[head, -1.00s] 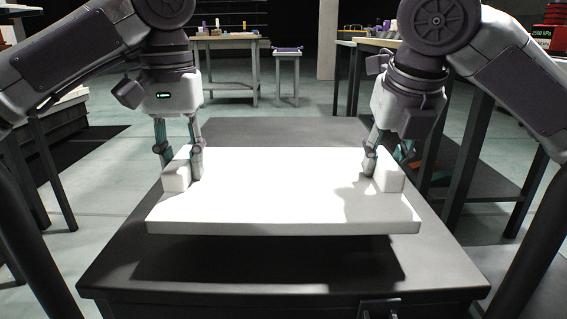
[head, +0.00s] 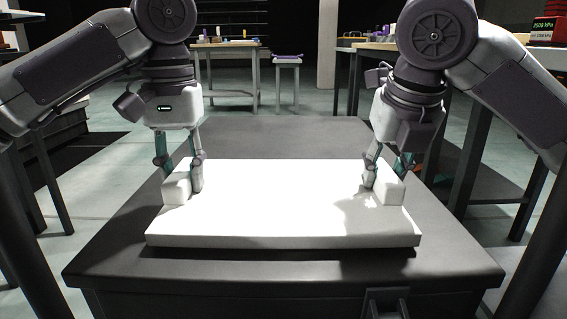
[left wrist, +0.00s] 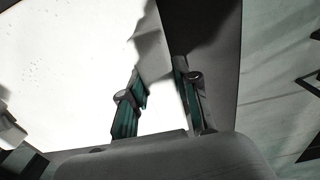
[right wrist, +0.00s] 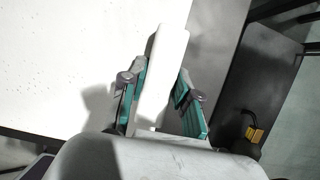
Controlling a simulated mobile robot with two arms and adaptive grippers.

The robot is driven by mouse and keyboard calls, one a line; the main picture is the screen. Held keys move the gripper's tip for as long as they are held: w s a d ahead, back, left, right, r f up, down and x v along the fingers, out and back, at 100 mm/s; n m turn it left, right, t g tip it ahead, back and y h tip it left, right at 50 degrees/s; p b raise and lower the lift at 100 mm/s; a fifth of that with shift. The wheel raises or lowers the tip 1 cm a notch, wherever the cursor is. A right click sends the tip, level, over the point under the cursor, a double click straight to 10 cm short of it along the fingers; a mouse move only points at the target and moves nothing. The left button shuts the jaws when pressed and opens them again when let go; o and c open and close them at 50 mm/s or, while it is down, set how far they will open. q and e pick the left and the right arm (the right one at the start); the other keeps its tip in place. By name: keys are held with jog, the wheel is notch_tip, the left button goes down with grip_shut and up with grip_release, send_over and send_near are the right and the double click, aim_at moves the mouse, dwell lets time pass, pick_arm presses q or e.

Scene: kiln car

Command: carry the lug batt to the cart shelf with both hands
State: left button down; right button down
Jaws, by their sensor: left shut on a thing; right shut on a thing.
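The lug batt (head: 280,205) is a flat white slab with a raised block-like lug near each end. It is level, over the dark grey top (head: 110,262) in front of me. A narrow shadow runs under its front edge; I cannot tell whether it touches the top or hangs just above it. My left gripper (head: 179,178) is shut on the left lug (head: 176,190). My right gripper (head: 386,178) is shut on the right lug (head: 389,191). The right wrist view shows the right lug (right wrist: 163,75) between the teal fingers; the left wrist view is overexposed over the slab (left wrist: 70,70).
The dark top has bare room behind the batt and on both sides. A dark handle (head: 387,303) is on its front. A table (head: 228,45) with small items and a stool (head: 287,62) stand at the back. Benches flank both sides.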

pick_arm(q)
jog(key=shift+a+f, duration=0.15)
jog(key=shift+f, duration=0.2)
pick_arm(e)
jog(key=shift+d+f, duration=0.15)
jog(key=shift+f, duration=0.2)
pick_arm(q)
jog(key=c, duration=1.2)
grip_release()
pick_arm(e)
jog(key=c, duration=1.2)
grip_release()
pick_arm(q)
jog(key=o, duration=0.4)
jog(key=shift+r, duration=0.1)
jog(key=shift+c, duration=0.2)
pick_arm(e)
jog(key=o, duration=0.4)
jog(key=shift+r, duration=0.1)
jog(key=shift+c, duration=0.2)
pick_arm(q)
jog(key=shift+r, duration=0.1)
notch_tip(320, 180, up, 7)
jog(key=shift+r, duration=0.1)
pick_arm(e)
jog(key=shift+s+r, duration=0.15)
jog(key=shift+r, duration=0.15)
jog(key=v, duration=1.1)
jog(key=shift+r, duration=0.15)
jog(key=shift+s, duration=0.15)
